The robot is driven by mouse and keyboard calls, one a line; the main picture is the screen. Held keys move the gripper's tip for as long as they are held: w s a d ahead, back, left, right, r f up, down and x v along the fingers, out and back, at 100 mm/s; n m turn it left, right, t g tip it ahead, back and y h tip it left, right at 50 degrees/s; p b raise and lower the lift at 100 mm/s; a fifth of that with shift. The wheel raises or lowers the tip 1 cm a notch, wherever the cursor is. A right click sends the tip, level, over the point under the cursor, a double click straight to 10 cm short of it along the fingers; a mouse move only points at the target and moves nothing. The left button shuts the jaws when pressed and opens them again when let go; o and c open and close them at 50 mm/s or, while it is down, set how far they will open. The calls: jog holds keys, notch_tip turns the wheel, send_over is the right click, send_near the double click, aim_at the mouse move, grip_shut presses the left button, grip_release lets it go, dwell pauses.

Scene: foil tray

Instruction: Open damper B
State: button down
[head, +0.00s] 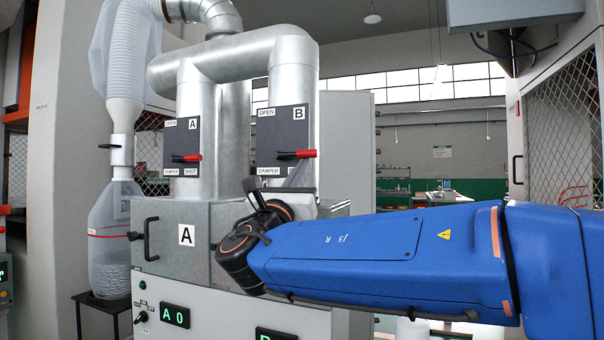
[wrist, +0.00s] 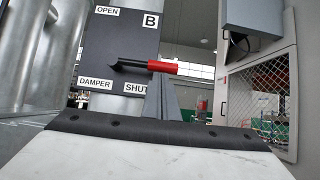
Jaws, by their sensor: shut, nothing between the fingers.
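Damper B's dark plate (head: 282,128) is on the right vertical duct, marked OPEN at the top and SHUT at the bottom. Its lever has a black arm and a red grip (head: 305,154), lying level and pointing right; the grip also shows in the wrist view (wrist: 162,67). My gripper (head: 299,170) is shut and empty, with its grey fingers pointing up just below the red grip. In the wrist view the fingertips (wrist: 160,82) overlap the grip's lower edge. I cannot tell whether they touch it. The fingers hide part of the SHUT label.
Damper A (head: 183,145) is on the left duct, its red lever also level. Below is a grey cabinet (head: 165,240) with a handle and green displays. A mesh-fronted cabinet (wrist: 262,95) stands to the right. The space right of lever B looks open.

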jog(key=shift+d+r+n+y, duration=0.1)
jog(key=shift+r+n+y, duration=0.2)
jog(key=shift+n+y, duration=0.35)
jog(key=shift+s+r+n, duration=0.1)
jog(key=shift+r+n, duration=0.05)
jog(key=shift+n, duration=0.3)
jog(key=n+y, duration=0.1)
jog(key=r+n+y, duration=0.1)
jog(key=shift+d+r+n+t+y, duration=0.1)
jog(key=shift+d+n+t+y, duration=0.2)
jog(key=shift+t, duration=0.1)
jog(key=shift+w+a+r+n+g+y, duration=0.4)
jog(key=shift+a+r+n+y, duration=0.7)
jog(key=shift+r+n, duration=0.8)
jog(key=shift+w+a+r+n+g+y, duration=0.2)
jog(key=shift+a+r+n+g+y, duration=0.35)
jog(key=shift+r+n+y, duration=1.35)
jog(key=shift+w+a+r+n+g+y, duration=0.35)
jog(key=shift+a+r+n+y, duration=0.6)
jog(key=shift+n, duration=1.55)
jog(key=shift+a+r, duration=0.1)
jog(key=shift+r, duration=0.2)
